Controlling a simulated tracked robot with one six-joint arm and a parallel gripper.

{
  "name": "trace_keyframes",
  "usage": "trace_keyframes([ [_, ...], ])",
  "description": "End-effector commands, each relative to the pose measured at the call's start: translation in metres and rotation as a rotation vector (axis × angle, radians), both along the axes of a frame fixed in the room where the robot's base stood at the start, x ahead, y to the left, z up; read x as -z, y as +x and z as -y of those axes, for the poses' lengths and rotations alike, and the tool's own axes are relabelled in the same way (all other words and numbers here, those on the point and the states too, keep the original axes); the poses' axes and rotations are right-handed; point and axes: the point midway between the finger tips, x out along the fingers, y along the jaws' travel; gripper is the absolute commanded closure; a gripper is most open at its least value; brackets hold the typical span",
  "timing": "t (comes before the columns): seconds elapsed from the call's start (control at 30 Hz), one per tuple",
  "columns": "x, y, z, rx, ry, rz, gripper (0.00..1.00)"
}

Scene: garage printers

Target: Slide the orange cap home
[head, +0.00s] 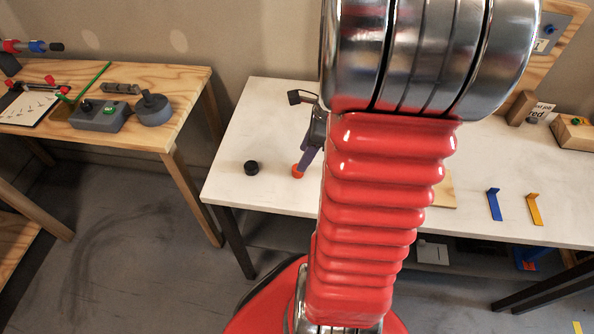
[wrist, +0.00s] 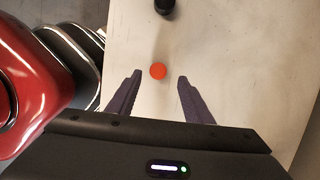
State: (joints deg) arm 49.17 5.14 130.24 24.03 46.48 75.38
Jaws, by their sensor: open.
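The orange cap (wrist: 158,71) lies on the white table in the wrist view, seen as a small round disc just beyond and between my fingertips. In the head view the orange cap (head: 298,171) shows beside the tip of a purple finger. My gripper (wrist: 157,76) is open, with one purple finger on each side of the cap's line and nothing between them. In the head view my gripper (head: 304,165) is partly hidden by my red arm. I cannot tell the height of the fingertips above the table.
A black round piece (head: 251,168) stands on the white table (head: 240,130) left of the cap; a black piece also shows at the top of the wrist view (wrist: 164,6). Blue (head: 494,204) and yellow (head: 534,209) brackets lie at right. A wooden bench (head: 180,90) stands at left.

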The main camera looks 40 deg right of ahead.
Motion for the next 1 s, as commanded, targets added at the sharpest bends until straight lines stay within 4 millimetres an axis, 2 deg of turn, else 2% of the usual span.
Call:
trace_keyframes([
  [0.27, 0.003, 0.0, -0.001, -0.001, 0.001, -0.001, 0.54],
  [0.7, 0.048, 0.007, -0.011, -0.001, 0.001, -0.001, 0.54],
  [1.0, 0.05, 0.008, -0.012, -0.001, 0.001, 0.0, 0.54],
])
